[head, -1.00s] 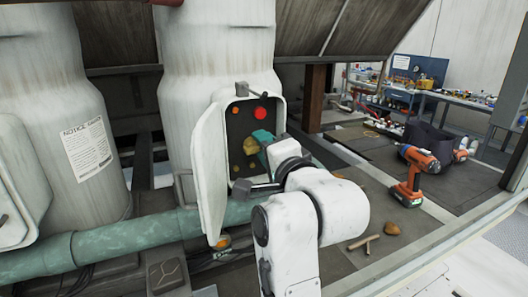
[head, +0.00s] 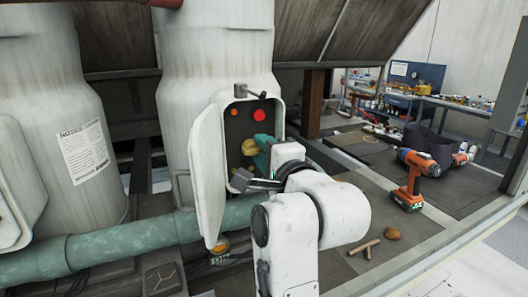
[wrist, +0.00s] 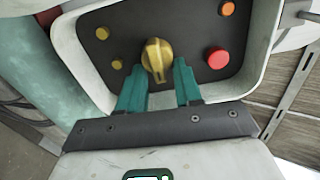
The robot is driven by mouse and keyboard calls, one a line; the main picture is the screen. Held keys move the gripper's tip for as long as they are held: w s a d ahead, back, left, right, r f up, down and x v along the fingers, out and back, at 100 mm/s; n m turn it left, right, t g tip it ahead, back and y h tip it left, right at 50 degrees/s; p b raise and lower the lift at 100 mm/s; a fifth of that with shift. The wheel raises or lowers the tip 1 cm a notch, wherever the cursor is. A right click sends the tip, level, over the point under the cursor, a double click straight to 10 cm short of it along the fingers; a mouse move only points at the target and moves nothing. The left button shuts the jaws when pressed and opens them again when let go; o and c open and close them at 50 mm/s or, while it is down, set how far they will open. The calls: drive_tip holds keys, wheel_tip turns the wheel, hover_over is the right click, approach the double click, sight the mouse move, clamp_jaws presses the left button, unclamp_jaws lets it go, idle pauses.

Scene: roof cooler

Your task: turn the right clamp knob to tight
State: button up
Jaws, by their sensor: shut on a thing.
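A yellow knob (head: 249,147) sits on the dark panel inside the open white box. It also shows in the wrist view (wrist: 155,56), its raised grip close to upright in the picture. My gripper (head: 262,143) reaches into the box from the right. Its two teal fingers (wrist: 161,80) stand on either side of the knob, shut on it. The faces touching the knob are partly hidden, and I see no tight marking.
The panel (wrist: 185,25) also carries a red button (wrist: 218,58), an orange one (wrist: 228,9) and small yellow ones. The box door (head: 207,175) hangs open at left. An orange drill (head: 410,178) stands right of my arm.

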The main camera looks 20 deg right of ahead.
drive_tip(key=o, duration=1)
drive_tip(key=s+b, duration=0.2)
drive_tip(key=s, duration=0.8)
drive_tip(key=shift+s, duration=0.4)
drive_tip(key=s+d+f+n+g, duration=0.2)
drive_tip(key=f+n+g, duration=0.1)
drive_tip(key=f, duration=0.6)
drive_tip(key=s+d+f+n+g, duration=0.15)
drive_tip(key=f+n, duration=0.25)
drive_tip(key=f, duration=0.4)
drive_tip(key=s+d+f+n+g, duration=0.2)
drive_tip(key=f+n+g, duration=0.15)
drive_tip(key=f, duration=0.55)
drive_tip(key=s+f+n+g, duration=0.2)
drive_tip(key=s+f+g, duration=0.1)
drive_tip(key=s+f, duration=0.4)
drive_tip(key=s+f+n+g, duration=0.3)
drive_tip(key=s+f, duration=0.4)
drive_tip(key=s, duration=0.1)
drive_tip(key=s+f+n+g, duration=0.3)
drive_tip(key=s+f, duration=0.3)
drive_tip(key=s, duration=0.1)
drive_tip(key=shift+s+d+f, duration=0.2)
drive_tip(key=shift+d+f, duration=0.15)
drive_tip(key=shift+f, duration=0.05)
